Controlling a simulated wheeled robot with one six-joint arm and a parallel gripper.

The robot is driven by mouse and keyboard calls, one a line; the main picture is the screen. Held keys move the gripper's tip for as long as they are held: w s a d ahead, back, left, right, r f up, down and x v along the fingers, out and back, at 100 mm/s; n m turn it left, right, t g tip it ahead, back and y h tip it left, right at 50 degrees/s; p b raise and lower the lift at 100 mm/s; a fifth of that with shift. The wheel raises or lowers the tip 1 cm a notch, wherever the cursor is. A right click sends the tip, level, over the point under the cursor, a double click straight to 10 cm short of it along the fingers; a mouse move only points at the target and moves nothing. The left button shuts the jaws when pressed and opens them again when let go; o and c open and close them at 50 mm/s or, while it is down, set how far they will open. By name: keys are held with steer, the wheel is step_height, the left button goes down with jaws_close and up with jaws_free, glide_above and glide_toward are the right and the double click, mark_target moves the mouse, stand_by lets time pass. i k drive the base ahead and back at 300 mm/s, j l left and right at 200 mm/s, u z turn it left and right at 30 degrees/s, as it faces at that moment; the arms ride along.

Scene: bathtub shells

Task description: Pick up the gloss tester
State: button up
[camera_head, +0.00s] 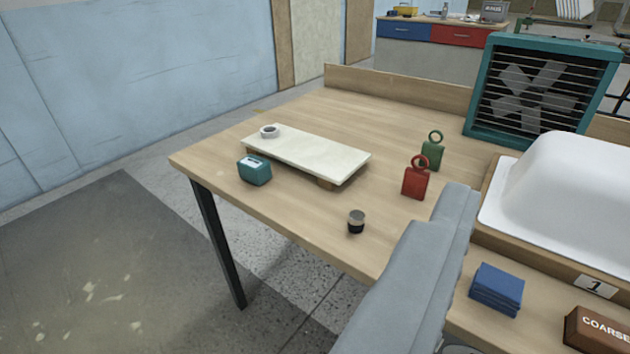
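The small teal box with a light top panel (254,170), which looks like the gloss tester, stands on the wooden table near its left front edge. It sits beside the near left end of a pale slab and appears upright. A long grey form, which I take to be my gripper (440,215), reaches in from the bottom, right of centre. It is well to the right of the teal box and apart from it. Its fingertips cannot be told apart, so I cannot see whether it is open. Nothing is seen held in it.
The pale slab (305,152) on wooden supports carries a grey ring (270,131). A dark cup (356,221), a red tag (416,178) and a green tag (432,151) stand to the right. A fan (540,90) and white tub shell (565,185) fill the right side.

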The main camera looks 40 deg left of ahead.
mark_target(257, 171)
steer(key=u, duration=1.15)
